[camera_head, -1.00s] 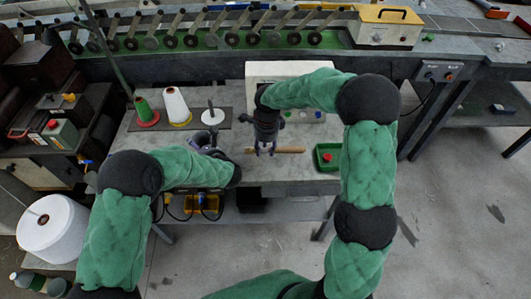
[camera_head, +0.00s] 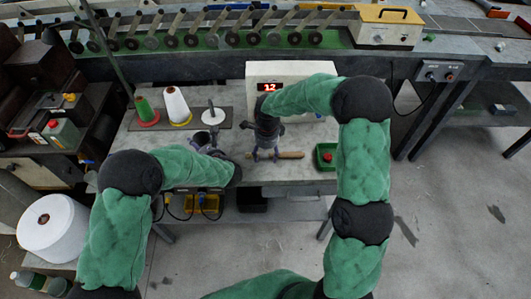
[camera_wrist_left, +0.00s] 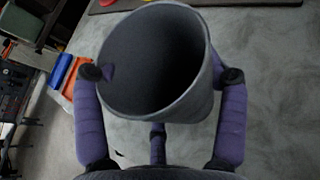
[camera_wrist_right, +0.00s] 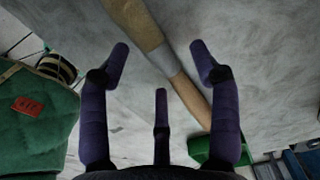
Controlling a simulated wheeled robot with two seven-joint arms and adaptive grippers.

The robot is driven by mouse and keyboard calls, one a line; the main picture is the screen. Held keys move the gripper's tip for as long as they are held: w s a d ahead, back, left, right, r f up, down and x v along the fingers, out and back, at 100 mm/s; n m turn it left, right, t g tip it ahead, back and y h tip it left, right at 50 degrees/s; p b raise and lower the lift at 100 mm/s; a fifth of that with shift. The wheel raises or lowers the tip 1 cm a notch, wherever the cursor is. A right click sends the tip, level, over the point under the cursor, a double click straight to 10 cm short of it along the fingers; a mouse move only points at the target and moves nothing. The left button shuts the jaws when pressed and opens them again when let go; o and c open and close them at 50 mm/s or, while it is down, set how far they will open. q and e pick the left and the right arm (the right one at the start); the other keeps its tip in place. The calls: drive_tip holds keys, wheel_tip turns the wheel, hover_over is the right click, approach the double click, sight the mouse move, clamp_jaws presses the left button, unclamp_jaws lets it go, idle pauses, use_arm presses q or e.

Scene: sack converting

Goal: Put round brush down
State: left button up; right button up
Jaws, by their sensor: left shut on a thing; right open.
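The round brush (camera_head: 290,155) lies on the grey worktable (camera_head: 225,172), its wooden handle to the right in the head view. In the right wrist view the brush (camera_wrist_right: 170,60) runs diagonally between the spread fingers, with a tan thicker end at the top. My right gripper (camera_head: 264,157) is open just above it, fingers apart on either side; any small gap to the brush is hard to judge. My left gripper (camera_wrist_left: 165,76) is shut on a grey open-mouthed cup (camera_wrist_left: 203,95), seen with its dark inside facing the camera. In the head view my left arm partly hides it.
A white box with a red display (camera_head: 292,70) stands behind my right gripper. A green tray (camera_head: 327,163) with a red item is to the right of the brush. A green cone (camera_head: 144,108) and a white cone (camera_head: 175,104) stand at the left back of the table.

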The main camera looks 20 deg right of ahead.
drive_tip(key=shift+r, duration=0.15)
wheel_tip(320, 180, up, 12)
drive_tip(key=shift+d, duration=0.25)
drive_tip(key=shift+s, duration=0.1)
idle(0.3)
drive_tip(key=shift+o, duration=0.6)
hover_over(286, 154)
drive_tip(key=f, duration=0.7)
drive_tip(key=shift+s+f, duration=0.25)
drive_tip(key=shift+f, duration=0.15)
drive_tip(key=shift+w+f, duration=0.15)
drive_tip(key=shift+f, duration=1.2)
drive_tip(key=shift+w+f, duration=0.1)
drive_tip(key=shift+f, duration=1.2)
